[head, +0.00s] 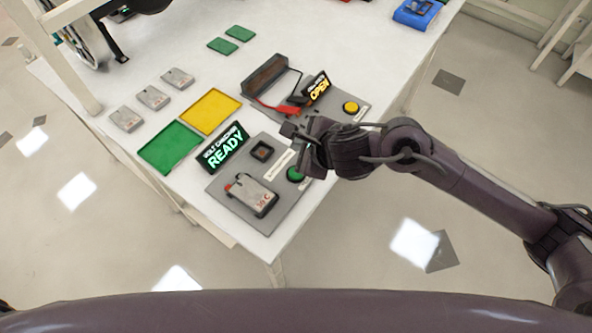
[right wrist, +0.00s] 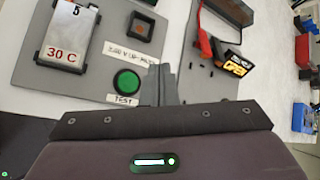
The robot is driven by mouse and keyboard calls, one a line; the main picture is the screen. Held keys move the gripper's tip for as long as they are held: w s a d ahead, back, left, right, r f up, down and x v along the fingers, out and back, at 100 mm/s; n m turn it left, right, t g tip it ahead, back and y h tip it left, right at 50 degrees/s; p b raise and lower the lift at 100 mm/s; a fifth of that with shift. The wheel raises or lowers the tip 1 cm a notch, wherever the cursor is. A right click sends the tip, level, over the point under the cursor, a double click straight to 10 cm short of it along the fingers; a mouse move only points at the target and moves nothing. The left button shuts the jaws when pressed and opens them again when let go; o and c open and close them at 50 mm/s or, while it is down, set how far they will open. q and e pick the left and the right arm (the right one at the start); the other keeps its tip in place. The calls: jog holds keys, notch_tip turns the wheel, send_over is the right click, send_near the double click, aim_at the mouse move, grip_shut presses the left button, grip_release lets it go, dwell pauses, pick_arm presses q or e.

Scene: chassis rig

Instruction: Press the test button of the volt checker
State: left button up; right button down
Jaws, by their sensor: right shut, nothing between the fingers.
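The volt checker is a grey plate (head: 222,194) at the table's near corner, with a lit sign (head: 222,147) reading "VOLT CHECKER READY". A grey battery pack (head: 254,194) marked "30 C" lies on it; it also shows in the right wrist view (right wrist: 68,32). The round green test button (head: 295,175) is partly behind my right gripper (head: 290,131); the right wrist view shows the button (right wrist: 127,82) whole, above a "TEST" label. The right gripper (right wrist: 161,84) is shut and empty, its fingers just right of the button in that view, apart from it. My left gripper is out of view.
A dark square socket (head: 262,151) sits on the checker plate. Beyond stands another grey station with a yellow button (head: 351,107), an "OPEN" sign (head: 319,87) and a red lever. A green tray (head: 169,148), a yellow tray (head: 210,111) and several grey packs (head: 153,98) lie left.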

aim_at(299, 176)
notch_tip(299, 176, down, 8)
jog(key=b, duration=0.7)
jog(key=shift+f, duration=0.25)
jog(key=shift+f+b, duration=0.15)
jog(key=shift+b, duration=0.25)
dwell(1.4)
jog(key=shift+f+b, duration=0.4)
jog(key=shift+b, duration=0.25)
jog(key=shift+f+b, duration=0.45)
jog(key=shift+b, duration=0.15)
dwell(0.5)
jog(key=shift+r, duration=0.1)
jog(key=shift+r+p, duration=0.6)
jog(key=shift+r, duration=0.15)
